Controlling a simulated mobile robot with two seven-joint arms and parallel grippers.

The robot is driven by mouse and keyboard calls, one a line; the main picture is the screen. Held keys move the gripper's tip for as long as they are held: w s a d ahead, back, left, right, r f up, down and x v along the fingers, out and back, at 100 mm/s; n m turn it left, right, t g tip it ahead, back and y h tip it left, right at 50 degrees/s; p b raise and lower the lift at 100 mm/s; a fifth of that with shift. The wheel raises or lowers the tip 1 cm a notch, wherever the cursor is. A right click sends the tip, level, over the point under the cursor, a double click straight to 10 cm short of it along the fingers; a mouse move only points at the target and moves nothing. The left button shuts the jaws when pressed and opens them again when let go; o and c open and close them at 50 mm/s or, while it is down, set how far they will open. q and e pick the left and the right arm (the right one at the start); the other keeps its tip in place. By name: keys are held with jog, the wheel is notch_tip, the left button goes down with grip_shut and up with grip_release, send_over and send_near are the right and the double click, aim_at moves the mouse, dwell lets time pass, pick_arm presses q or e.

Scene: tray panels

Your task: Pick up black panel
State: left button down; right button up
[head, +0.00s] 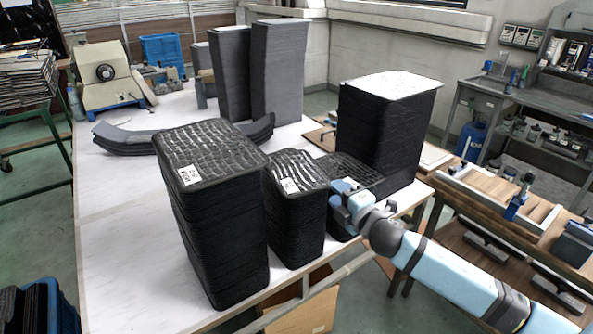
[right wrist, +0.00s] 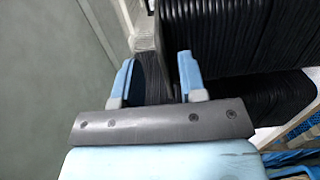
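Several stacks of black panels stand on the white table. A large stack (head: 225,235) with a white label is at the front, with a narrower labelled stack (head: 297,222) to its right. A lower stack (head: 358,170) lies behind my right gripper (head: 343,193), which is at its near edge. In the right wrist view my right gripper (right wrist: 155,82) has its two blue fingers apart, with dark panel edges (right wrist: 152,68) showing in the gap. I cannot tell whether the fingers touch them. My left gripper is not in view.
A tall black stack (head: 388,130) with a white top stands close behind the right gripper. Curved dark panels (head: 130,140) and tall grey stacks (head: 275,70) are farther back. The left part of the white table (head: 115,220) is clear. A wooden workbench (head: 500,200) stands right.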

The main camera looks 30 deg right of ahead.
jog(key=w, duration=0.4)
jog(key=shift+w+a+f+p, duration=0.1)
jog(key=shift+a+p, duration=0.1)
jog(key=shift+p, duration=0.1)
jog(key=shift+c, duration=0.4)
grip_shut()
